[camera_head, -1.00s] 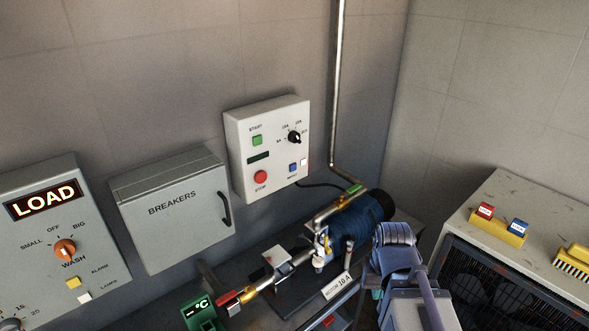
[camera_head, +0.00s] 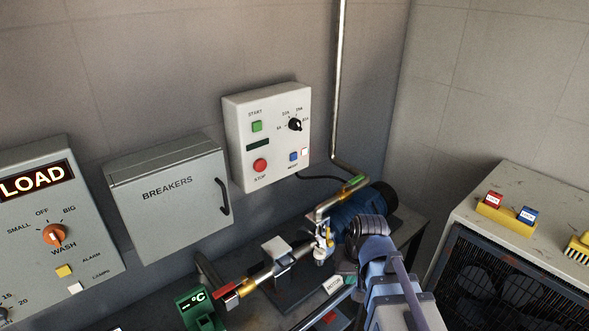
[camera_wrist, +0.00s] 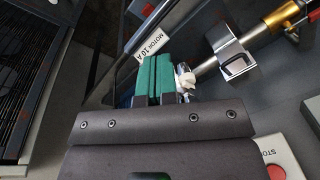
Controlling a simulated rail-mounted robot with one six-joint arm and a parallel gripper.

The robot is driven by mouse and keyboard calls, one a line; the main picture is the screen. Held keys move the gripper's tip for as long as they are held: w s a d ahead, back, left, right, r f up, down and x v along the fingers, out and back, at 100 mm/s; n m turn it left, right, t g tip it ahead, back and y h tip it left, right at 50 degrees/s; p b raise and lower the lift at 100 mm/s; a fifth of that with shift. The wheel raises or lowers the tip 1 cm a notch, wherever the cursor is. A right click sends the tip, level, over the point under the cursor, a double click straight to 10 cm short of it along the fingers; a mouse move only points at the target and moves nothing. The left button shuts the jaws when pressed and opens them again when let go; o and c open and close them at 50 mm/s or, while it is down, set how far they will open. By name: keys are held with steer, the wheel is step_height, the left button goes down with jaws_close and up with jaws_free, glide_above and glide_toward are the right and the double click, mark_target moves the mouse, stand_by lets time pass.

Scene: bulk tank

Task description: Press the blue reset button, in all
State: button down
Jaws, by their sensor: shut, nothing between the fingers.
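In the head view my arm hides most of the gripper, right of and below the box. A corner of the box with the red stop button (camera_wrist: 276,172) shows at the lower right of the wrist view; the blue button is not seen there.
A pump with a blue motor (camera_head: 377,201), pipes and a tag (camera_head: 333,284) sits below the box. A vertical pipe (camera_head: 338,90) runs right of it. The breakers cabinet (camera_head: 170,205) is to the left. A caged unit (camera_head: 500,260) stands at right.

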steer(key=w+a+f+t+y+b, duration=0.2)
steer(key=w+a+t+y+b, duration=0.15)
steer(key=w+a, duration=0.6)
steer(key=m+t+b, duration=0.3)
steer(key=m+t, duration=0.1)
steer(key=t, duration=0.8)
glide_toward(294, 157)
step_height(294, 157, down, 4)
steer(key=s, duration=0.2)
steer(key=w+d+r+m+t+h, duration=0.2)
steer(key=d+r+m+t+h, duration=0.1)
steer(key=d+m+h, duration=0.2)
steer(key=shift+d+r+h, duration=0.3)
steer(key=shift+d+h, duration=0.15)
steer(key=shift+d, duration=0.05)
steer(key=shift+w+a, duration=3)
steer(key=shift+w, duration=0.2)
steer(key=shift+w+a, duration=0.3)
